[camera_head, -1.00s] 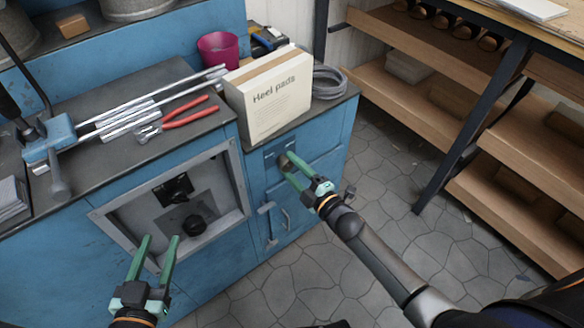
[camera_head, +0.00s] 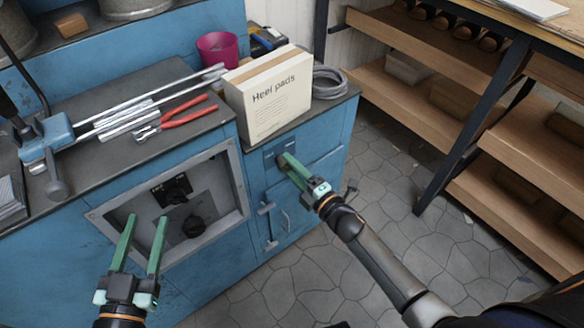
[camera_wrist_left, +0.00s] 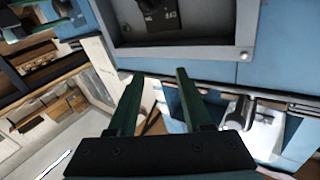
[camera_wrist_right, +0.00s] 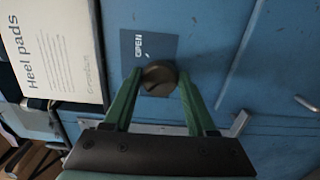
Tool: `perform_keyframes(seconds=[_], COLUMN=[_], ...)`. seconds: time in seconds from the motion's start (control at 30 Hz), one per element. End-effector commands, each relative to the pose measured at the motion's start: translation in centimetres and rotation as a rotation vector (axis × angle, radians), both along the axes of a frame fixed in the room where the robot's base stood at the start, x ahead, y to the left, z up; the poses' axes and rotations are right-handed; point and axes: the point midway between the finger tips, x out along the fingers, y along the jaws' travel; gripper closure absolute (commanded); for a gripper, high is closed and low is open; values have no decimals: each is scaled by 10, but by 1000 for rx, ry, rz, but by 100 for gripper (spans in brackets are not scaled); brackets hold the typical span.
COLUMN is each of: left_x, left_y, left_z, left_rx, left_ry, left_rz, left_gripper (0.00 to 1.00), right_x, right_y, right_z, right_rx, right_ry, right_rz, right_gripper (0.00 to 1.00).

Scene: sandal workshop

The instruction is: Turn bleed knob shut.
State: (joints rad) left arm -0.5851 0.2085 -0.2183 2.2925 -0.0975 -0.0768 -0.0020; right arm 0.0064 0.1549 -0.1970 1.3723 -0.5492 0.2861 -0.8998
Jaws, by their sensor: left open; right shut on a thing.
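The bleed knob (camera_wrist_right: 159,79) is a small round brown knob on the blue cabinet front, beside a dark label plate (camera_wrist_right: 132,46) reading "OPEN" in the right wrist view. My right gripper (camera_wrist_right: 160,75) is shut on it, one finger on each side. In the head view my right gripper (camera_head: 286,160) reaches the cabinet just below the heel pads box, and its fingers hide most of the knob. My left gripper (camera_head: 148,217) is open and empty, in front of the recessed grey panel (camera_head: 238,180).
The heel pads box (camera_head: 268,95) stands on the counter edge above the knob. Cabinet handles (camera_head: 267,222) sit below my right gripper. Red pliers (camera_head: 180,115) and metal rods lie on the counter. Two black knobs, one at the panel's lower middle (camera_head: 194,227), are near my left gripper.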

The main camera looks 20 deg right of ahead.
Motion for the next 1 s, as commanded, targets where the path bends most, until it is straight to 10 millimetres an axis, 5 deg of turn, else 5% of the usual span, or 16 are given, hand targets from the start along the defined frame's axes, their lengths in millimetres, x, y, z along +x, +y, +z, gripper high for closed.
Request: perform_keyframes(seconds=[0.13, 0.17, 0.4, 0.77, 1.0], left_x=[0, 0, -1, -1, -11], left_y=[0, 0, 0, 0, 2], left_z=[-1, -2, -5, -6, -58], left_rx=[1, 1, 2, 2, 6], left_ry=[4, 5, 14, 29, 234], left_rz=[1, 1, 1, 2, 19], left_gripper=[50, 50, 50, 50, 50], right_x=[0, 0, 0, -7, -46], right_y=[0, 0, 0, -2, -16], right_z=[-1, -1, 0, -1, 0], right_rx=[-4, -4, -2, -1, -1], right_ry=[1, 1, 0, 3, 4], right_rz=[0, 0, 0, 0, 0], right_gripper=[98, 42, 16, 16, 16])
